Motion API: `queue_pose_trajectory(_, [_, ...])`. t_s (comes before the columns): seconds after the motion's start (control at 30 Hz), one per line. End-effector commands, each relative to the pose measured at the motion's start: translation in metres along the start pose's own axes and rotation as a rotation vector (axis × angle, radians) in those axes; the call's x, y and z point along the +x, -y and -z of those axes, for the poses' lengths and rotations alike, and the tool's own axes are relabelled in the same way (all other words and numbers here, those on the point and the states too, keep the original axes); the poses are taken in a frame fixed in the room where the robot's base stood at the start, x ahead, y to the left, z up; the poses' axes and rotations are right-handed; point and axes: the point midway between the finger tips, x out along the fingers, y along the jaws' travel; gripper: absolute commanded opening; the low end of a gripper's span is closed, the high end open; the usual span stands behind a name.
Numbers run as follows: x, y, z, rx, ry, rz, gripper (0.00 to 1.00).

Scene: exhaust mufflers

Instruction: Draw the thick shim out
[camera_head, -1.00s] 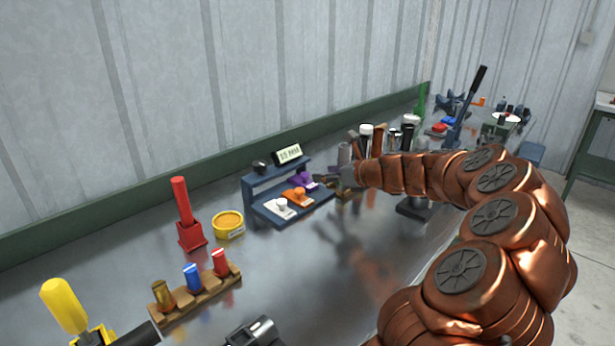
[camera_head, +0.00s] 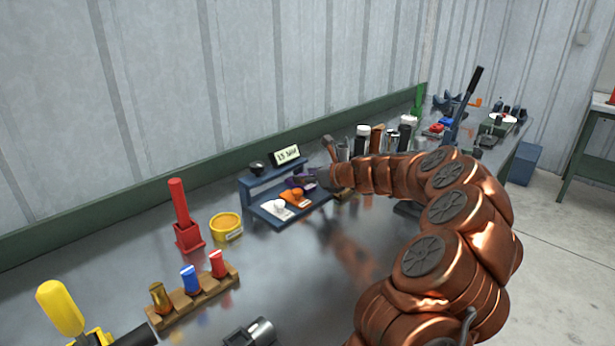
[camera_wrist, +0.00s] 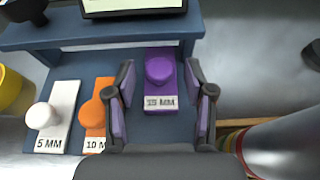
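Three shims with knobs lie side by side on the blue rack (camera_wrist: 100,38). The purple shim (camera_wrist: 161,88) is the rightmost, and its label is too blurred to read surely. The orange shim (camera_wrist: 96,115) is in the middle, marked 10 MM in part. The white shim (camera_wrist: 52,112), marked 5 MM, is at the left. My gripper (camera_wrist: 159,76) is open, its two fingers on either side of the purple shim's knob in the wrist view, with gaps showing. Its height above the shim is unclear. In the head view my gripper (camera_head: 312,177) partly hides the purple shim.
A small sign (camera_head: 286,154) and a black knob (camera_head: 257,168) top the rack. A yellow tin (camera_head: 226,225) and red holder (camera_head: 188,236) stand to its left. Bottles and tools crowd the right.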

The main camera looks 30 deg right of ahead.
Motion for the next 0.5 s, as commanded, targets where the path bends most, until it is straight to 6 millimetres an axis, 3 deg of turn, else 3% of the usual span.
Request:
queue_pose_trajectory(0.07, [-0.0001,0.0000,0.0000,0.000,0.000,0.000,0.47])
queue_pose_trajectory(0.5, [-0.0002,0.0000,0.0000,0.000,0.000,0.000,0.01])
